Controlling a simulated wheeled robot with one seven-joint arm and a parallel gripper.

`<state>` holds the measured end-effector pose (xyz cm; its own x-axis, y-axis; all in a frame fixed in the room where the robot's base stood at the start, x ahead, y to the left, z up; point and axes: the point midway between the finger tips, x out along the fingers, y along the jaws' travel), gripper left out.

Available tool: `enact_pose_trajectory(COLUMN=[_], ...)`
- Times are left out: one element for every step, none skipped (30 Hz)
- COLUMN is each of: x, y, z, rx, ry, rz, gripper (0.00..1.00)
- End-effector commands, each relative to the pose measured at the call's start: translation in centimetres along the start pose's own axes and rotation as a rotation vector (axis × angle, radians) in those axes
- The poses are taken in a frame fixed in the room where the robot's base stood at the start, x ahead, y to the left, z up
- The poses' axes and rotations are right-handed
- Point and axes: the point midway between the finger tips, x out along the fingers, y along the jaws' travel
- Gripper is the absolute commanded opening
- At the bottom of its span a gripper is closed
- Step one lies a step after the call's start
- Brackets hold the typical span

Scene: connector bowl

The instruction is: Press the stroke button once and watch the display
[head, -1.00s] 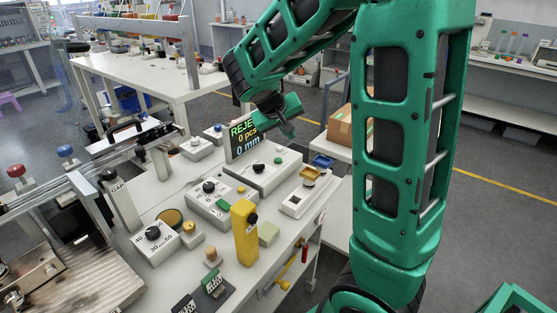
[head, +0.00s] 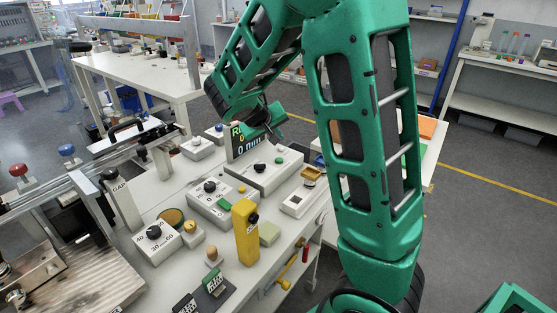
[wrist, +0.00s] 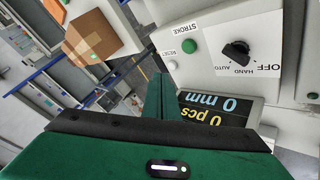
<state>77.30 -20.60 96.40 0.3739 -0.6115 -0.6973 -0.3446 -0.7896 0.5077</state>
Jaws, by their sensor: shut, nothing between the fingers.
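The green stroke button (wrist: 189,46) sits on a white control box beside the STROKE label in the wrist view. The display (wrist: 215,108) stands at the box's back edge and reads 0 pcs and 0 mm upside down in the wrist view. In the head view the display (head: 236,143) is partly hidden by my gripper (head: 282,118). My gripper's green fingers (wrist: 160,82) are shut and empty, above and apart from the button, beside the display.
A white reset button (wrist: 172,66) is close to the stroke button. A black OFF/HAND/AUTO knob (wrist: 236,50) is on the same box. A yellow upright block (head: 244,230) and several other control boxes crowd the bench.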

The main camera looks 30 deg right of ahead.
Motion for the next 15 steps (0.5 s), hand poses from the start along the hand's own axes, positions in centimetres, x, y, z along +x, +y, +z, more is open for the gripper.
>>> enact_pose_trajectory(x=[0.5,0.8,1.1,1.4,1.7,2.0,2.2,2.5,2.7,2.9,3.1,3.3,3.4,3.5,3.7], y=[-0.3,-0.5,-0.8,-1.0,-1.2,-1.4,-1.6,-1.7,-1.9,-2.1,-2.2,-2.3,-2.4,-2.5,-2.6], z=[0.4,0.6,0.8,1.0,1.2,1.5,1.7,1.8,2.0,2.1,2.3,2.4,2.5,2.5,2.6], rx=[-0.003,-0.003,-0.002,-0.002,-0.002,-0.003,-0.002,-0.002,-0.001,-0.002,-0.002,-0.001,0.000,0.000,0.001], ry=[-0.002,-0.002,-0.002,-0.001,-0.002,-0.003,-0.003,-0.002,-0.002,-0.002,-0.002,-0.001,0.000,0.000,0.000], rz=[0.002,0.003,0.003,0.002,0.002,0.001,0.001,0.001,0.002,0.002,0.002,0.002,0.002,0.002,0.001], gripper=[0.00,0.00,0.00,0.00,0.00,0.00,0.00,0.00,0.00,0.00,0.00,0.00,0.00,0.00,0.00])
